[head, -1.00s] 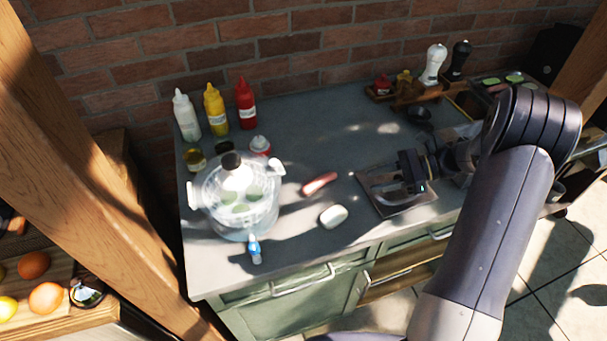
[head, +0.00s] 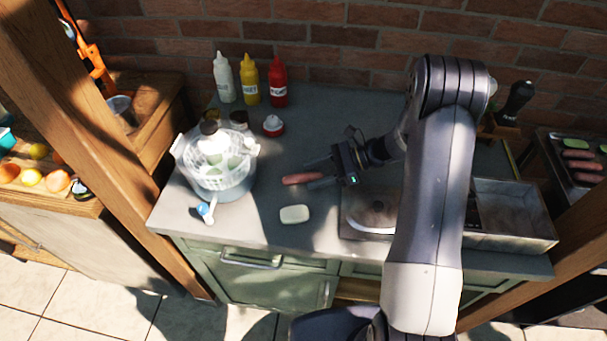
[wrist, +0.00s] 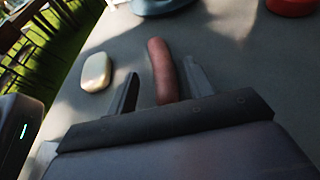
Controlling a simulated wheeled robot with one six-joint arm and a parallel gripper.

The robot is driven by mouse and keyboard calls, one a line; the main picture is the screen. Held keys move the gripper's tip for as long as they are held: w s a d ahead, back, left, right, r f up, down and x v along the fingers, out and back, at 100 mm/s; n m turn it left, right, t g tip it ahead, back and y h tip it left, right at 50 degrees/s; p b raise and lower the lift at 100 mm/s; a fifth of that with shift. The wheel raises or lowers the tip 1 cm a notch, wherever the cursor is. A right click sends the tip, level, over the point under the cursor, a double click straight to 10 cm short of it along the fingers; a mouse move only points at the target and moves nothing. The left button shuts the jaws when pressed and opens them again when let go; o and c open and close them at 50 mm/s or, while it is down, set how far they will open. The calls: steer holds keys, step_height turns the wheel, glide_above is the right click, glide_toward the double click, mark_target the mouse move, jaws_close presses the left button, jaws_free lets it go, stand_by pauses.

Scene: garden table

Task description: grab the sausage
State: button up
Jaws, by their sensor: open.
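The sausage (head: 301,178) is a short reddish-brown link lying on the grey countertop (head: 330,120), right of the salad spinner. My gripper (head: 318,174) is open and low at the sausage's right end. In the wrist view the sausage (wrist: 161,68) lies between the two open fingers of my gripper (wrist: 162,82), with its far end reaching beyond the fingertips. The sausage's near end is hidden behind the gripper's body. I see clear gaps between the sausage and the fingertips.
A white soap-like block (head: 295,214) lies in front of the sausage; it also shows in the wrist view (wrist: 97,72). The salad spinner (head: 215,160) stands to the left. Sauce bottles (head: 250,82) line the wall.

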steer(key=shift+x, duration=1)
steer(key=shift+f, duration=0.1)
steer(key=shift+c, duration=0.2)
steer(key=shift+d, duration=0.1)
steer(key=c, duration=1)
steer(key=shift+c, duration=0.2)
